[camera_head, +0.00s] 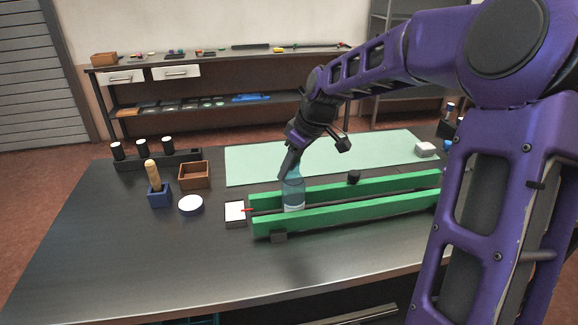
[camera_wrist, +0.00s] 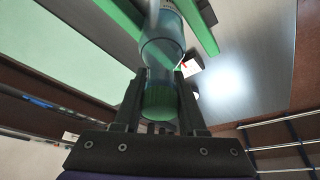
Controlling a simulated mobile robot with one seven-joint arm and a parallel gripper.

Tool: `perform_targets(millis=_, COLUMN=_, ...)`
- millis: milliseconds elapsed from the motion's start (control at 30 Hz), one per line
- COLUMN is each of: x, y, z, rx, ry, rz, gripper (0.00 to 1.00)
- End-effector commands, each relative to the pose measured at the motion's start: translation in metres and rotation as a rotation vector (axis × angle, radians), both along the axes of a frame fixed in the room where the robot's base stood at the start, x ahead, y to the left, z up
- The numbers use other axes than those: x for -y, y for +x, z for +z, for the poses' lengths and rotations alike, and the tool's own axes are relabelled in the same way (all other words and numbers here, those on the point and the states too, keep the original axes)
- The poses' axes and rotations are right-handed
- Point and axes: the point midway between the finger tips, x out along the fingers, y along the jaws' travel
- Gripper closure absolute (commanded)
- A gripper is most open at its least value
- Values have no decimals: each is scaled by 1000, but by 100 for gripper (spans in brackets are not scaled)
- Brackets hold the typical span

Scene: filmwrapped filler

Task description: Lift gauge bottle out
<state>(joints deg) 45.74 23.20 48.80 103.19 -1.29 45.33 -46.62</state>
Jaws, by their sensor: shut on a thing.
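The gauge bottle (camera_head: 293,196) is clear blue with a pale band low on its body. It stands roughly upright between two long green rails (camera_head: 345,214), near their left end. Its base is hidden by the front rail. My gripper (camera_head: 291,172) comes down from above and is shut on the bottle's upper part. In the wrist view, my gripper (camera_wrist: 160,84) has one finger on each side of the bottle (camera_wrist: 162,55), with a green cap-like end (camera_wrist: 160,102) between the fingers. I cannot tell whether the base touches the bottom of the channel.
A white card-like block (camera_head: 235,212) with a red pointer lies at the rails' left end. A dark knob (camera_head: 354,177) stands by the back rail. A round white-topped disc (camera_head: 190,205), blue holder (camera_head: 159,196) and wooden box (camera_head: 195,176) stand left. A pale green mat (camera_head: 250,165) lies behind.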

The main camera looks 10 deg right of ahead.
Motion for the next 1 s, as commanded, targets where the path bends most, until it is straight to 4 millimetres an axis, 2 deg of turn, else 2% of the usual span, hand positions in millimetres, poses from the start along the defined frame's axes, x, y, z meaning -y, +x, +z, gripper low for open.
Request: perform_targets(millis=1000, x=0, y=0, z=11, rx=0, ry=0, rz=0, gripper=100)
